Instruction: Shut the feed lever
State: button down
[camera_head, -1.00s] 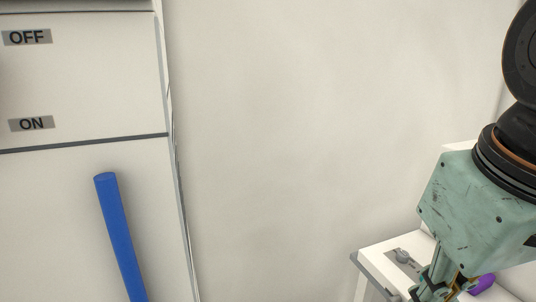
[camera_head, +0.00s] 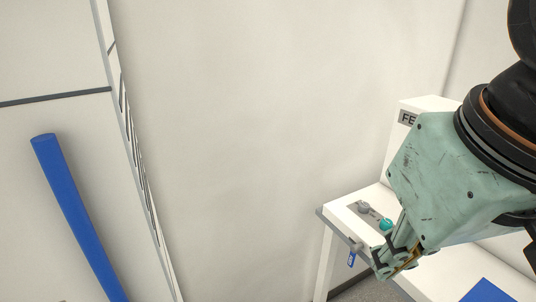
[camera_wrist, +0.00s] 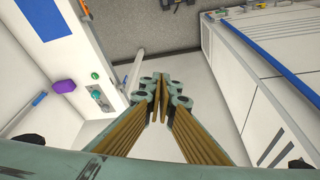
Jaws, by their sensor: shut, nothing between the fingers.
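My gripper (camera_head: 395,262) is shut and empty, in front of a white bench unit at the right of the head view. A sign starting with "FE" (camera_head: 408,118) on the unit's back panel is partly covered by my gripper. The unit bears a grey knob (camera_head: 363,206) and a teal knob (camera_head: 386,225). In the wrist view my gripper (camera_wrist: 162,88) points over the floor, apart from the unit at the left. There a thin rod with a blue end (camera_wrist: 39,98) shows beyond a purple block (camera_wrist: 64,86). I cannot tell which part is the feed lever.
A tall white cabinet with a long blue bar (camera_head: 78,215) stands at the left; the bar also shows in the wrist view (camera_wrist: 268,60). A blue tag (camera_head: 351,259) hangs at the bench edge. A blue square (camera_head: 487,291) lies at lower right. Floor between cabinet and bench looks clear.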

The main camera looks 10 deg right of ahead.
jog(key=w+d+f+n+g, duration=0.15)
jog(key=w+n, duration=0.25)
jog(key=w, duration=0.4)
jog(key=w+d+f+n+g+h, duration=0.1)
jog(key=w+d+f+n, duration=0.15)
jog(key=w, duration=0.65)
jog(key=w+d+f+n+g, duration=0.1)
jog(key=w+f+n+g, duration=0.1)
jog(key=w+n, duration=0.45)
jog(key=shift+w+d+f+n+g+h, duration=0.1)
jog(key=shift+w+d+f+n+g, duration=0.9)
jog(key=shift+w+f, duration=2.75)
jog(key=shift+w+d+f+n+g+h, duration=0.1)
jog(key=shift+w+d+f+n+g, duration=0.15)
jog(key=shift+w+d+f+n, duration=3.2)
jog(key=shift+w+a+f+n+g+h, duration=0.1)
jog(key=shift+w+a+f+g, duration=0.55)
jog(key=shift+w+f, duration=3.3)
jog(key=s+f, duration=0.3)
